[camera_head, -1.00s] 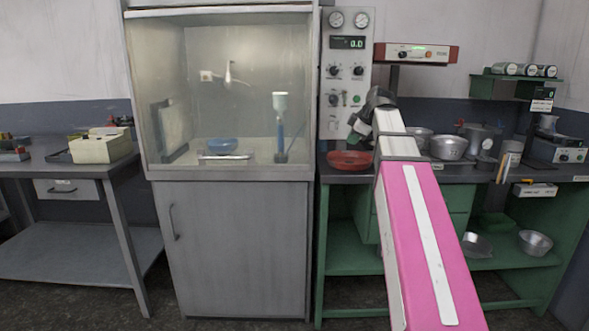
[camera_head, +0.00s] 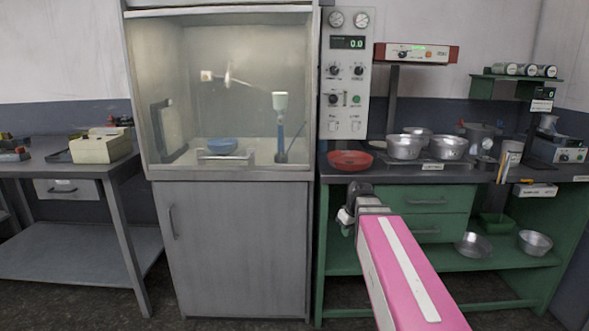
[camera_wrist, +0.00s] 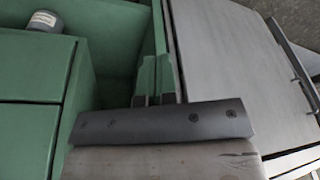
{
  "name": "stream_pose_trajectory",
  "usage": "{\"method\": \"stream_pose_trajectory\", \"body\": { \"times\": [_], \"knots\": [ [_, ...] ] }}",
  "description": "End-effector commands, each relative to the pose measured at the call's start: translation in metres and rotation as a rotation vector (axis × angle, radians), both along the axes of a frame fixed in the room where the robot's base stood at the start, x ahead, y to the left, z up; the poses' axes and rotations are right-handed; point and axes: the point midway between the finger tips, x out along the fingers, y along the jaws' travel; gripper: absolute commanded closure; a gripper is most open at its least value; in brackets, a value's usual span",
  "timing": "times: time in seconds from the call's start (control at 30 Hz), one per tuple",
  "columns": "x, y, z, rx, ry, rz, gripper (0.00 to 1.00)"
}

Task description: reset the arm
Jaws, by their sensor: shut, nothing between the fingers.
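My gripper (camera_head: 346,222) hangs in front of the green bench, below the bench top and near the left end of the drawers. In the wrist view its two fingers (camera_wrist: 156,78) lie close together, shut, with nothing held. My pink and white arm reaches up to it from the lower right of the head view. A red bowl (camera_head: 350,160) lies on the bench top above the gripper, apart from it.
The grey cabinet (camera_head: 240,245) stands left of the gripper, under a glass-fronted booth with a blue bowl (camera_head: 222,145). Green drawers (camera_head: 430,203) are to the right. Metal pans (camera_head: 404,147) stand on the bench top. More pans (camera_head: 473,245) lie on the lower shelf.

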Motion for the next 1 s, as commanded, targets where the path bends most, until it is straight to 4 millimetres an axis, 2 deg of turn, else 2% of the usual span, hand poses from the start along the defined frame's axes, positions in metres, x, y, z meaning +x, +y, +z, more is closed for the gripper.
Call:
{"method": "stream_pose_trajectory", "body": {
  "times": [0.03, 0.3, 0.5, 0.7, 1.0],
  "knots": [
    [-0.013, 0.001, -0.018, -0.003, 0.026, -0.04, 1.0],
    [-0.067, 0.004, -0.096, -0.038, 0.14, -0.265, 1.0],
    [-0.105, 0.003, -0.14, -0.071, 0.199, -0.408, 1.0],
    [-0.124, 0.003, -0.159, -0.09, 0.223, -0.481, 1.0],
    [-0.125, 0.003, -0.162, -0.092, 0.226, -0.493, 1.0]
  ]
}}
